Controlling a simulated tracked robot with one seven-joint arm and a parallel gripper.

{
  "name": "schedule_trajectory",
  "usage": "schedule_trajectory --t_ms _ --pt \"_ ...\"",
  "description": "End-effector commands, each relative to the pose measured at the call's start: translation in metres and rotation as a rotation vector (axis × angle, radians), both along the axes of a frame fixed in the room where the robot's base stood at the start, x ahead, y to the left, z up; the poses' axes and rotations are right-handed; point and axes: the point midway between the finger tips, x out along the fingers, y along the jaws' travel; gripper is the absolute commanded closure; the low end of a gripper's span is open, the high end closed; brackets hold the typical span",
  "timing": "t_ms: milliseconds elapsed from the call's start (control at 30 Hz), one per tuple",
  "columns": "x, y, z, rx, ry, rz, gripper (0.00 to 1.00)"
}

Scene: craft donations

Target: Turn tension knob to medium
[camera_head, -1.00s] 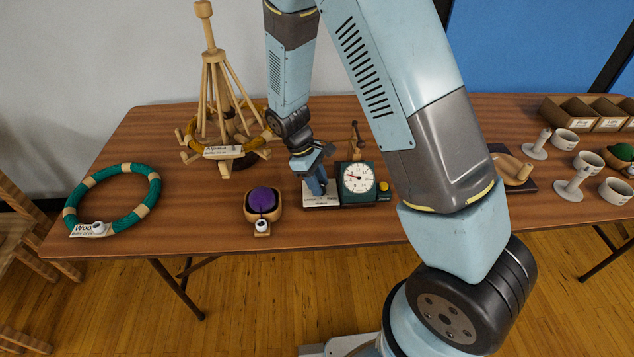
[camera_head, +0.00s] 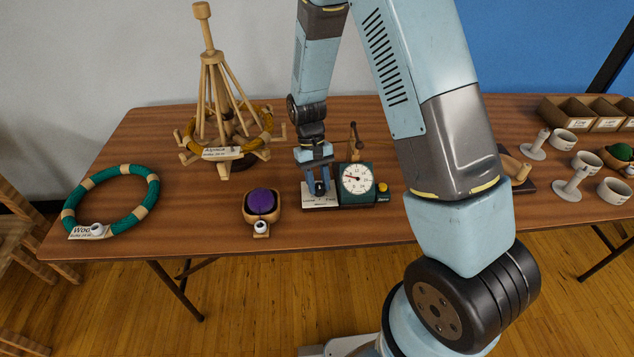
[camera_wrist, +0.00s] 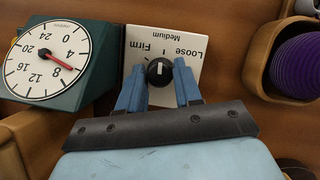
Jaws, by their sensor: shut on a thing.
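The tension knob (camera_wrist: 159,73) is a small black dial with a white mark, on a white plate (camera_wrist: 197,75) lettered Loose, Medium and Firm. In the wrist view the mark runs roughly up and down the picture, about toward the middle tick beside Medium. My gripper (camera_wrist: 158,76) has one blue finger on each side of the knob and is shut on it. In the head view my gripper (camera_head: 320,188) reaches down over the plate (camera_head: 321,203), and the knob is small there and partly hidden by the fingers.
A green dial scale (camera_head: 357,182) stands just right of the plate. A wooden bowl (camera_head: 262,217) with purple yarn is to the left. A wooden yarn swift (camera_head: 217,100) stands behind left, and a teal ring (camera_head: 90,185) lies far left. Cups (camera_head: 586,160) stand far right.

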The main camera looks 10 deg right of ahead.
Motion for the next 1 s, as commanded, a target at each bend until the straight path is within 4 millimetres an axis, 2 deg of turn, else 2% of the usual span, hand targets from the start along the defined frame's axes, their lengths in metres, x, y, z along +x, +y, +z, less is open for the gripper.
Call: schedule_trajectory --t_ms 633,667,867,1000 --pt "0.0004 -0.0007 -0.0003 0.000 -0.001 -0.051 0.96" --pt "0.0004 -0.0007 -0.0003 0.000 -0.001 -0.051 0.64" --pt "0.0001 -0.0004 -0.0002 0.000 -0.001 -0.051 0.45" --pt "0.0001 -0.0002 -0.0001 0.000 -0.001 -0.050 0.43"
